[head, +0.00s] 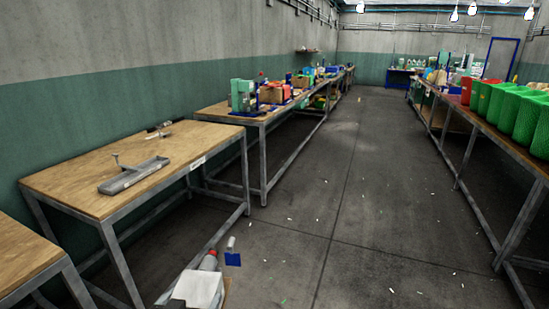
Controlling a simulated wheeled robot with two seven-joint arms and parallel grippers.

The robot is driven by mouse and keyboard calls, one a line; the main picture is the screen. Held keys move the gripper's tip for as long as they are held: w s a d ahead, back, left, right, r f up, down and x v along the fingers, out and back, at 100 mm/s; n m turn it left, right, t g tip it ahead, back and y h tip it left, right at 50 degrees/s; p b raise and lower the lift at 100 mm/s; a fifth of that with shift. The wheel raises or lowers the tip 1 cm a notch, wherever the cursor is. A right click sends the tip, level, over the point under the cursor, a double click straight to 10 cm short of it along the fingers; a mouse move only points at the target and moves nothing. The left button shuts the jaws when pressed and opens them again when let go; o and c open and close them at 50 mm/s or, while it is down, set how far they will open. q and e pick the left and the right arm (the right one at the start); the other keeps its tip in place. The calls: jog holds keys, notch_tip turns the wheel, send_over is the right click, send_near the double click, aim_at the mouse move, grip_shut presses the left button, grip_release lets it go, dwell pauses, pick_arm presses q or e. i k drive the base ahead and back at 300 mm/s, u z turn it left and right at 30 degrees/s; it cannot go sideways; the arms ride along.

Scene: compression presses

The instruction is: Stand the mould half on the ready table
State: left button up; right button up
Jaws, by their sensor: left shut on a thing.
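My left gripper (230,246) shows small at the bottom, left of centre, above the floor at the end of my arm. It is shut on a small blue piece (232,260), which I take to be the mould half. The view is too small to show the grip or its exact shape. The wooden table (75,185) on the left is clear of the gripper and may be the ready table. On it lies a shallow grey metal tray (150,172) with a small upright piece at its left. My right gripper is not in view.
A thin dark tool (159,126) lies at the table's back edge. Another wooden table (15,250) stands at the near left. A cluttered bench (215,110) runs along the left wall. Green bins (508,108) line the right bench. The floor aisle (340,200) is open, with small scraps.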

aim_at(157, 150)
jog(key=z, duration=0.35)
jog(key=i, duration=1.4)
jog(key=u, duration=0.25)
jog(key=i, duration=1.35)
jog(key=u, duration=1.05)
jog(key=i, duration=0.5)
jog(key=u, duration=0.2)
